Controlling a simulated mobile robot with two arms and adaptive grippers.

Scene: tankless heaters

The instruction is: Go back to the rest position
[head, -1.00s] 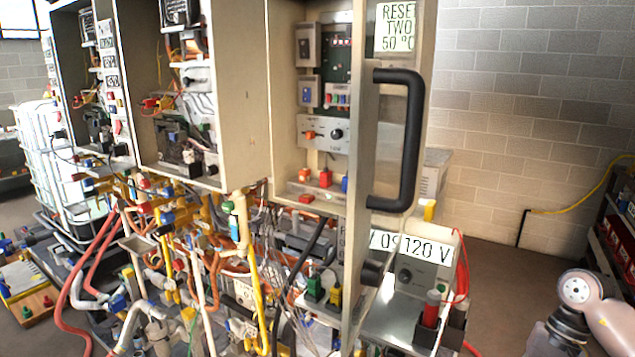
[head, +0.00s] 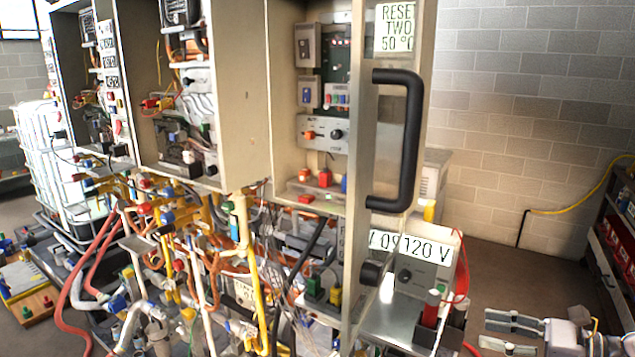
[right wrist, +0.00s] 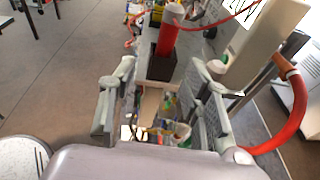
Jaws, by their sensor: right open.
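My right gripper (head: 486,329) is at the lower right of the head view. Its two fingers are spread and point left toward the heater stand, with nothing between them. In the right wrist view the open fingers (right wrist: 163,92) frame empty space, with a red cylinder (right wrist: 168,38) in a dark holder beyond them. My left gripper is not in view.
The heater cabinet with its open door and black handle (head: 397,140) stands in the middle. A 120 V box (head: 425,270) sits below it. Shelving (head: 615,255) is at the right edge. Bare floor (head: 500,270) lies between.

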